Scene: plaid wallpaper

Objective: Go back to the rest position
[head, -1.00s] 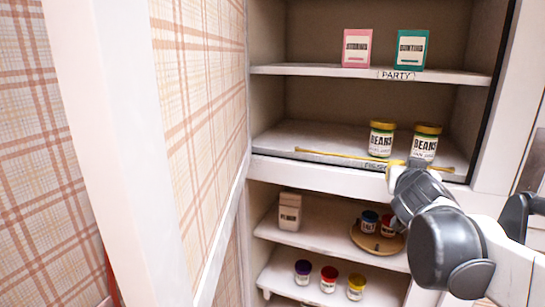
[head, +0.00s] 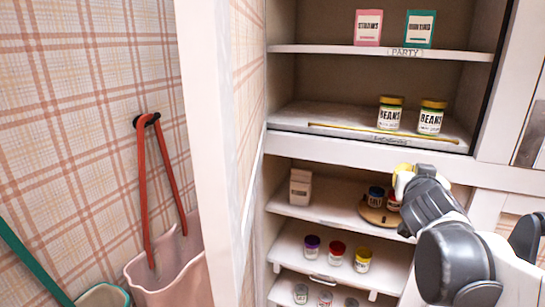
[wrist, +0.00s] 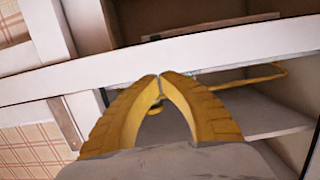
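My gripper (head: 401,172) has yellow fingers and is in front of the cabinet, just below the front edge of the beans shelf (head: 290,119). In the wrist view my gripper (wrist: 160,76) has its fingertips together, with nothing visible held between them. Two beans jars with yellow lids, a left one (head: 390,115) and a right one (head: 431,119), stand upright side by side on that shelf, apart from the gripper.
The upper shelf holds a pink box (head: 368,27) and a green box (head: 419,29). Below are a pale carton (head: 300,187), a round wooden tray (head: 366,214) with jars, and several small jars. A white post (head: 206,130) and a pink bin (head: 172,279) are left.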

